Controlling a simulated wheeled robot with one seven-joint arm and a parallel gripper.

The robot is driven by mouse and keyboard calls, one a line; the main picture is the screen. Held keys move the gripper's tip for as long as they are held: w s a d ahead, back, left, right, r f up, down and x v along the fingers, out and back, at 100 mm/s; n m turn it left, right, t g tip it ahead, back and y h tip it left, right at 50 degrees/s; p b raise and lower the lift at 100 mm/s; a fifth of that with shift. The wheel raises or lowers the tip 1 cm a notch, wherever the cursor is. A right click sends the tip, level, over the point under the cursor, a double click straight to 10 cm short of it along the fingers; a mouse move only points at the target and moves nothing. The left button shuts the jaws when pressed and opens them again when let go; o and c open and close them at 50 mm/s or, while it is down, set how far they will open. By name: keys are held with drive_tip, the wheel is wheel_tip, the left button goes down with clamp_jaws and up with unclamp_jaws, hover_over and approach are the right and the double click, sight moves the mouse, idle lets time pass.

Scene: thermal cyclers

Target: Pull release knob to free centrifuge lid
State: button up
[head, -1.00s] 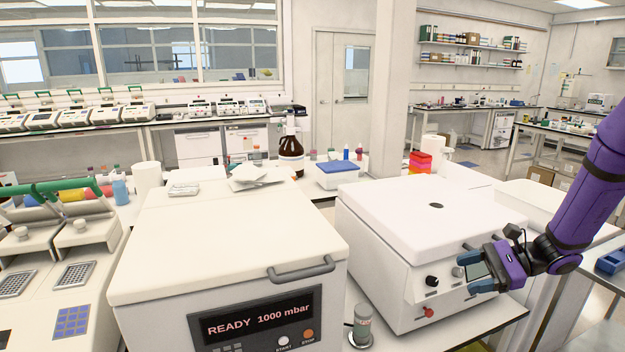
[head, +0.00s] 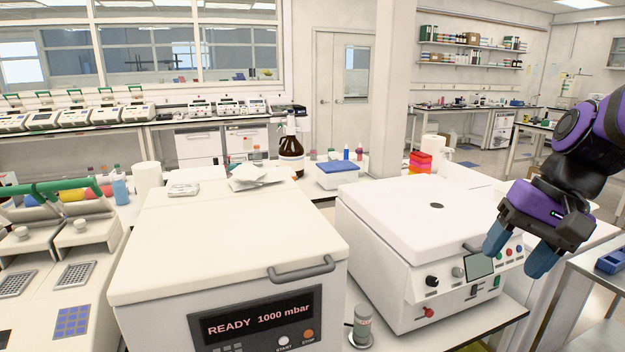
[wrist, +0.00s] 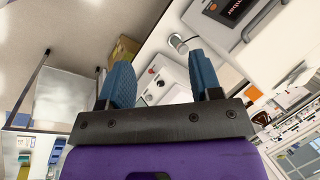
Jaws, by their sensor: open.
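The white centrifuge (head: 385,265) stands on the bench right of centre, its lid (head: 425,215) down. Its front panel carries a black knob (head: 432,282), a grey knob (head: 457,272), a small red knob (head: 429,312) low on the left, a screen (head: 480,266) and several buttons. I cannot read which knob is the release. My gripper (head: 517,254) is open and empty, at the right end of the panel, its blue fingers pointing down. In the wrist view the gripper (wrist: 163,78) shows the red knob (wrist: 151,71) and black knob (wrist: 161,84) between its fingers, apart from them.
A large white unit (head: 220,240) with a handle and a READY display stands left of the centrifuge. A small grey cylinder (head: 362,325) stands between them near the bench edge. A brown bottle (head: 291,150) and a blue-lidded box (head: 337,174) are behind. A metal cart (head: 590,290) is at right.

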drive_tip(key=s+d+r+n+t+h, duration=0.1)
drive_tip(key=s+r+n+t+h, duration=0.3)
drive_tip(key=s, duration=0.4)
drive_tip(key=shift+s+d+r+t, duration=0.15)
drive_tip(key=shift+d+r+t, duration=0.25)
drive_tip(key=shift+r, duration=0.4)
